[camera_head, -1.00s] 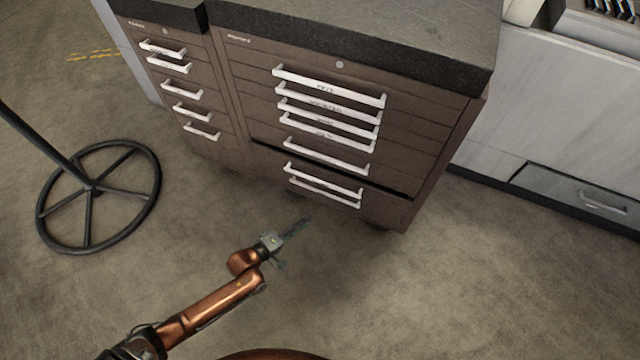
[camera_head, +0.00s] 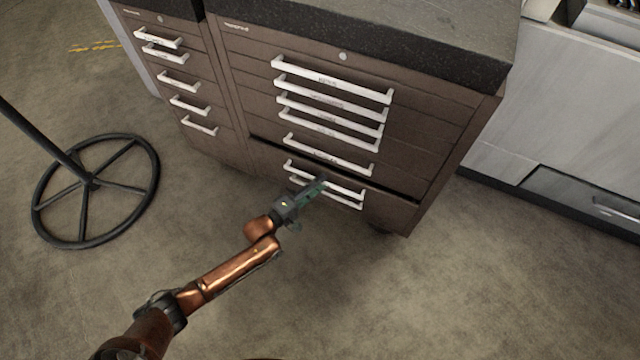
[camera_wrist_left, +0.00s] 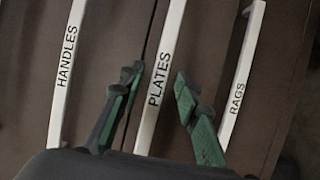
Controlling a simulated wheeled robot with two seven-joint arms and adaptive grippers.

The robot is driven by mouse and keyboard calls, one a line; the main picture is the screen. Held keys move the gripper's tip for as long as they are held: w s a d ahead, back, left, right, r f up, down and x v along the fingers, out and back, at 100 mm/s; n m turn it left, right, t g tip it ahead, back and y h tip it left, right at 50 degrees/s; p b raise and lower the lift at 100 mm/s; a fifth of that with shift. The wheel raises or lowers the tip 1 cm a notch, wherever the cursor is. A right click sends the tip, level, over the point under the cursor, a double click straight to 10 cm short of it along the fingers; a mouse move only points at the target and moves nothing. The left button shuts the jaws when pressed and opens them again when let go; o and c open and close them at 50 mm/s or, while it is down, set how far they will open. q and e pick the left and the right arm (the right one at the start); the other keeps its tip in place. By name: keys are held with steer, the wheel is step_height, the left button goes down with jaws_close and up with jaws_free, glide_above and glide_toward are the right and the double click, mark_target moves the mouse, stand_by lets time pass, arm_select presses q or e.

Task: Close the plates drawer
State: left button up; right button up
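The plates drawer is in the brown cabinet, low in its right-hand stack. Its white handle (camera_head: 345,187), labelled PLATES, also shows in the left wrist view (camera_wrist_left: 160,78). A dark gap runs above the drawer front, which stands slightly out from the drawers above. My left gripper (camera_head: 320,182) is in front of this handle and partly covers it. In the left wrist view my left gripper (camera_wrist_left: 156,92) is open, with one green-padded finger on each side of the PLATES handle. I cannot tell whether it touches the handle. My right gripper is not in view.
The HANDLES handle (camera_wrist_left: 66,75) is above and the RAGS handle (camera_wrist_left: 241,75) is below. A narrower drawer stack (camera_head: 180,85) stands to the left. A round wheel-like stand base (camera_head: 95,190) is on the floor at left. The floor in front is clear.

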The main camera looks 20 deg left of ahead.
arm_select(q)
steer(key=shift+c, duration=0.5)
jaws_close()
